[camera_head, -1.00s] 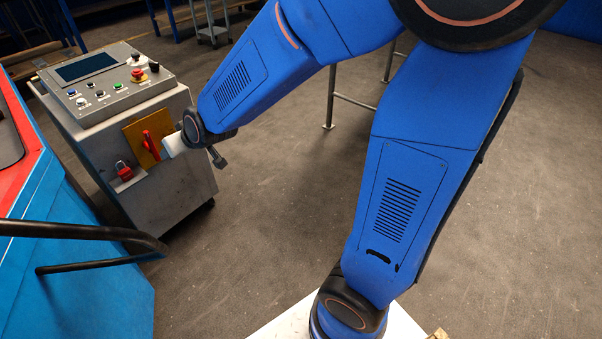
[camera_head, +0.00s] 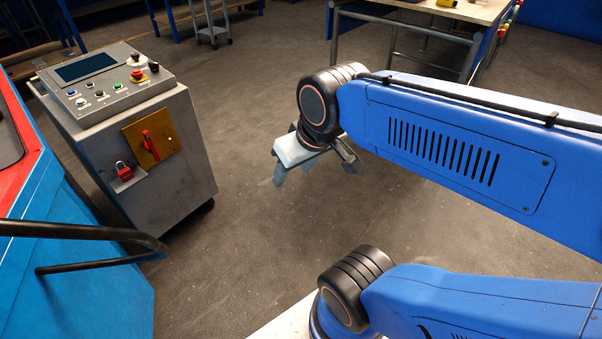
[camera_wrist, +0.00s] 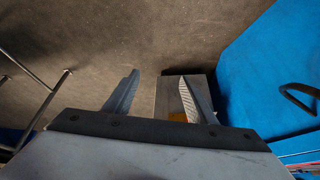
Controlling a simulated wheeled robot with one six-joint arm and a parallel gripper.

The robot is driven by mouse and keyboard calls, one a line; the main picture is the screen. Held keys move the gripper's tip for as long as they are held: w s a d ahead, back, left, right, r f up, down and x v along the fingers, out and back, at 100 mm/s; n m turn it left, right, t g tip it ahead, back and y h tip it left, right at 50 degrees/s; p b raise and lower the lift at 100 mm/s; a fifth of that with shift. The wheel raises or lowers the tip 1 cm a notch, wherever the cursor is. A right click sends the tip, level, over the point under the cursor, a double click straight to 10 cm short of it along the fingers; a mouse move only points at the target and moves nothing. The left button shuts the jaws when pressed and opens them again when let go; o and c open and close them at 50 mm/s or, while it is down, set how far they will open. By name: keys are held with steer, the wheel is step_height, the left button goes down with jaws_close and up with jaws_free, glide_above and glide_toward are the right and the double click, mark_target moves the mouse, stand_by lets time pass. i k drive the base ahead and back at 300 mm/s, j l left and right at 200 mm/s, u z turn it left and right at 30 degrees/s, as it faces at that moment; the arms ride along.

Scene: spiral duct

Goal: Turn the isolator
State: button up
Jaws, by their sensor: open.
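The isolator is a red rotary handle (camera_head: 149,142) on a yellow plate (camera_head: 156,152) on the front of a grey control cabinet (camera_head: 150,185). The handle stands close to upright, slightly tilted. My gripper (camera_head: 295,175) hangs over the floor to the right of the cabinet, well apart from the handle. In the wrist view the two fingers (camera_wrist: 160,95) are spread with nothing between them.
A red padlock (camera_head: 123,171) is on the cabinet front, left of the plate. Buttons and a red emergency stop (camera_head: 138,76) are on its sloped top. A blue machine (camera_head: 90,270) with a black rail (camera_head: 80,232) stands at left. The floor (camera_head: 230,240) between is clear.

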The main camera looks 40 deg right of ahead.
mark_target(148, 144)
steer(key=i, duration=1.05)
